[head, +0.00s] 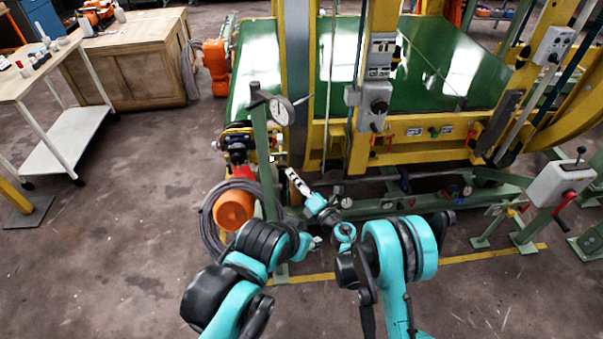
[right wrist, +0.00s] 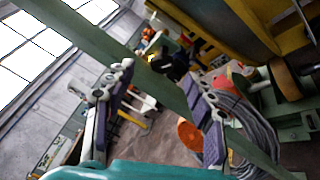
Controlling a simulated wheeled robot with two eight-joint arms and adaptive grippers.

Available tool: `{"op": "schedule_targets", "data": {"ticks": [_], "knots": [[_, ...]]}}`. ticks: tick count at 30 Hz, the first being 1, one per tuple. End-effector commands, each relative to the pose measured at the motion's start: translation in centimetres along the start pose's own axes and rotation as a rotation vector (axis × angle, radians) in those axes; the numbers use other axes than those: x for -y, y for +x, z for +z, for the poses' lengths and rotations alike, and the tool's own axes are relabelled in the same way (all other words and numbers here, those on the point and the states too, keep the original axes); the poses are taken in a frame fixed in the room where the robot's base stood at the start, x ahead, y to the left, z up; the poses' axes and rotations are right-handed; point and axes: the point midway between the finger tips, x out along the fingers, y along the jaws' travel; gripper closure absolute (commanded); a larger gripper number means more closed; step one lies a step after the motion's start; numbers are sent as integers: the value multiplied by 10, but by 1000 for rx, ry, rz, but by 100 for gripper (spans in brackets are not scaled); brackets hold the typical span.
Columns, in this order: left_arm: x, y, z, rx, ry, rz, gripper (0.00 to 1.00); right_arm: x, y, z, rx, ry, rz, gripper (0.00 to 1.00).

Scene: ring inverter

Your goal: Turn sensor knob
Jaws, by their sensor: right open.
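A grey box with a round black knob (head: 378,106) is fixed to the yellow upright of the machine in the head view. It is the clearest knob there; I cannot tell whether it is the sensor knob. My right gripper (head: 282,166) reaches up and left to the green post (head: 265,165), below and left of that knob. In the right wrist view its two fingers (right wrist: 160,70) are spread with nothing held, and the green post (right wrist: 100,45) crosses diagonally by them. A black part (right wrist: 170,65) shows near the fingertips, contact unclear.
An orange disc (head: 233,210) and coiled grey cable (head: 212,232) lie left of the post. A grey box with a red handle (head: 562,186) stands right.

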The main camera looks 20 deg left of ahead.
Motion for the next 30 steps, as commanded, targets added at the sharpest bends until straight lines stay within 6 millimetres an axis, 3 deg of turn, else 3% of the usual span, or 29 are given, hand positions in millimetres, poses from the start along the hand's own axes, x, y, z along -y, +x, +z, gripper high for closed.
{"op": "schedule_targets", "data": {"ticks": [3,18,29,30], "knots": [[0,0,0,0,0,0,58,5,5,-15,-29,-26,5,46],[0,14,10,0,0,0,58,6,73,-16,-27,-26,4,46],[0,15,10,0,0,0,58,4,80,-16,-27,-25,4,46],[0,15,10,0,0,0,58,4,80,-16,-26,-25,4,56]]}}
